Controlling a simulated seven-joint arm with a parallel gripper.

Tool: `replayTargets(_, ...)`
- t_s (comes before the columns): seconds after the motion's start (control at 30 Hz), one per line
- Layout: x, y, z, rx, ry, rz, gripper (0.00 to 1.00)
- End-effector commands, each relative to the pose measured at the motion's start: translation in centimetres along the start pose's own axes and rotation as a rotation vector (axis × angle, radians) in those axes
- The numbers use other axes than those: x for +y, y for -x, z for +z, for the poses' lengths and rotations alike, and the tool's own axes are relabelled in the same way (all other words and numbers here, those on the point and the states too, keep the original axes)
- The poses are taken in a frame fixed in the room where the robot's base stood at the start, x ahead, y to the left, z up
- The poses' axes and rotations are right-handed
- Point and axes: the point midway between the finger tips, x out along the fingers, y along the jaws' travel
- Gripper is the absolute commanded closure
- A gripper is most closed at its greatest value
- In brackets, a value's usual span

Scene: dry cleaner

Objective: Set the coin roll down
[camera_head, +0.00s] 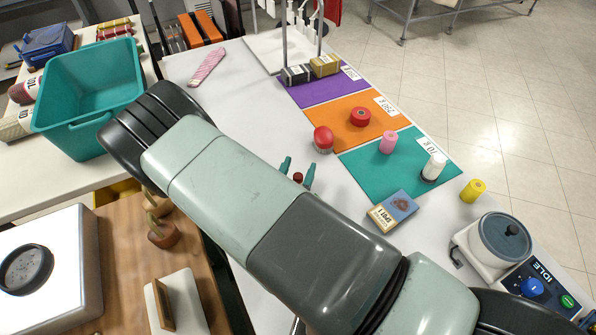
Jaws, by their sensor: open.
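My gripper (297,174) reaches over the white table (232,110); its two teal fingertips stand apart, with most of the hand hidden behind my arm. A small dark red round thing (298,178) shows between the fingertips. It may be the end of the coin roll, but too little shows to be sure, and I cannot tell whether it touches the table or a finger. Other small cylinders stand to the right: a pink one (388,142) on the teal mat (372,165), a white one with a dark base (433,168) at its edge, and a yellow one (473,190) off the mats.
An orange mat (339,112) bears a red disc (360,117); a red-topped piece (323,139) stands at its edge. A purple mat (315,93) bears two small boxes. A blue box (400,206) and a scale-like device (487,240) lie right. A teal bin (90,85) stands left.

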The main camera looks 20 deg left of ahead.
Motion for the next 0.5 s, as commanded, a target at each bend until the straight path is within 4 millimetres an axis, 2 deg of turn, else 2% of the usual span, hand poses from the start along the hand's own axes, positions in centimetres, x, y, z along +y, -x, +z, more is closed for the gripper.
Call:
replayTargets(0.3, 0.1, 6.7, 0.1, 0.001, 0.002, 0.004, 0.43)
replayTargets(0.5, 0.1, 10.3, 0.1, 0.0, 0.0, 0.003, 0.43)
